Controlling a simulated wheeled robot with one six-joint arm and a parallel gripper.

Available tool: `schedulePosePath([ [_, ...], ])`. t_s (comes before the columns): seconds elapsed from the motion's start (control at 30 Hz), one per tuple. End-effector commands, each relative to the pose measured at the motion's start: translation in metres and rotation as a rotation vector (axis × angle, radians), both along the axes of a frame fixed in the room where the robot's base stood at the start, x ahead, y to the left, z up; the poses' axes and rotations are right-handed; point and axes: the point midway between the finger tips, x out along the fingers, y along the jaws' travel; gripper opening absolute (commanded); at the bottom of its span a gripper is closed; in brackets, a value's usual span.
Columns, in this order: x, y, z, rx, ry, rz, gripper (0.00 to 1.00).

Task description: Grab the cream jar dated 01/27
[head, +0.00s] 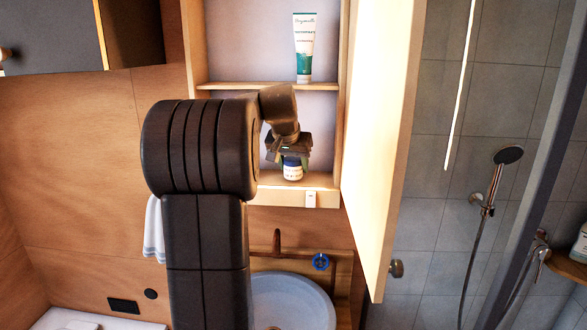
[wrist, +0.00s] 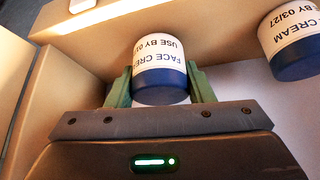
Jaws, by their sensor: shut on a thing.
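A face cream jar (wrist: 160,65), white label above and blue band below in the wrist view, sits between the two green fingers of my gripper (wrist: 162,88). Its label shows upside down and reads "FACE CREAM USE BY 01/"; the rest of the date is out of sight around the curve. In the head view the jar (head: 292,170) is at the lower shelf of the cabinet, with my gripper (head: 289,152) shut on it from above. A second cream jar (wrist: 291,43), marked 03/27, stands apart at the right in the wrist view; I cannot make it out in the head view.
The wooden cabinet's lower shelf (head: 268,180) is partly hidden by my arm. A toothpaste tube (head: 304,48) stands on the shelf above. The cabinet door (head: 378,140) hangs open on the right. A round basin (head: 292,302) is below.

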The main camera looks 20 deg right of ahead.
Motion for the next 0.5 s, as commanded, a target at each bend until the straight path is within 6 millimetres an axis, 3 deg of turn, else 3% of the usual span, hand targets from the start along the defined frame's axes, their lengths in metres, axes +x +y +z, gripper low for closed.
schedulePosePath([
  [0.4,0.000,0.000,0.064,-0.001,-0.003,0.000,0.24],
  [0.5,-0.015,0.008,0.061,0.000,-0.001,0.000,0.24],
])
